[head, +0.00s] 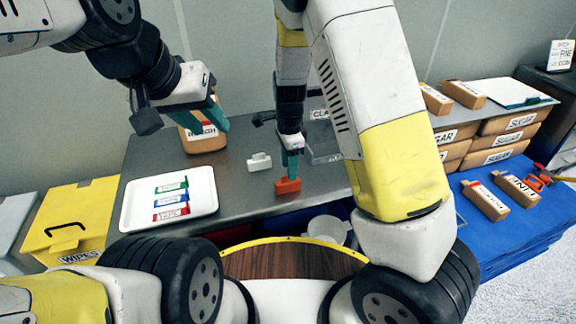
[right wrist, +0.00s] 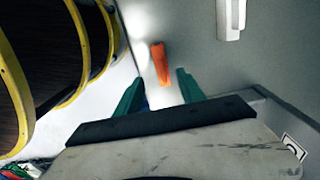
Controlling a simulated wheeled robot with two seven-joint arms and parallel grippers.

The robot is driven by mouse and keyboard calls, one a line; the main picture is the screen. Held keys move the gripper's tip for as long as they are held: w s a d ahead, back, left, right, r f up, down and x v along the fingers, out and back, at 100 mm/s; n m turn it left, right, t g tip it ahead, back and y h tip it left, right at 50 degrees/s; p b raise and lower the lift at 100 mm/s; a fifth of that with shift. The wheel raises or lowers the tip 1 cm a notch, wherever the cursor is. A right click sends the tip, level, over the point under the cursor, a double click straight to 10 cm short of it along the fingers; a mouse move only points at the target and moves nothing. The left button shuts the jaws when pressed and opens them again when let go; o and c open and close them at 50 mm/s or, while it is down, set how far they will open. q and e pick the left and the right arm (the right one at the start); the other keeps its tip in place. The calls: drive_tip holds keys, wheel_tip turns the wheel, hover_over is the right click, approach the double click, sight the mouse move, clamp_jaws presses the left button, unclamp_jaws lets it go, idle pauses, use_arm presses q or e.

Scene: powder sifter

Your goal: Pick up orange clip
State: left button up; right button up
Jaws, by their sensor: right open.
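The orange clip (head: 287,186) lies on the grey worktop near its front edge. In the right wrist view the orange clip (right wrist: 160,63) shows just ahead of the fingertips, between their lines. My right gripper (head: 291,167) points down, with teal fingers directly over the clip in the head view. In the right wrist view my right gripper (right wrist: 158,86) is open, with nothing between its fingers. Whether a finger touches the clip is unclear. My left gripper (head: 213,120) hangs in front of a brown bag marked ROUGH (head: 202,138); its finger gap is not clear.
A white clip (head: 259,162) lies behind and left of the orange one. A white tray (head: 135,213) with several coloured labelled items stands left. A grey bin (head: 322,154) is behind right. Sugar bags (head: 511,124) and a blue-covered stand (head: 500,236) are further right.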

sight(288, 183)
drive_tip(key=f, duration=0.6)
drive_tip(key=shift+w+f, duration=0.25)
drive_tip(key=shift+f, duration=0.15)
clamp_jaws()
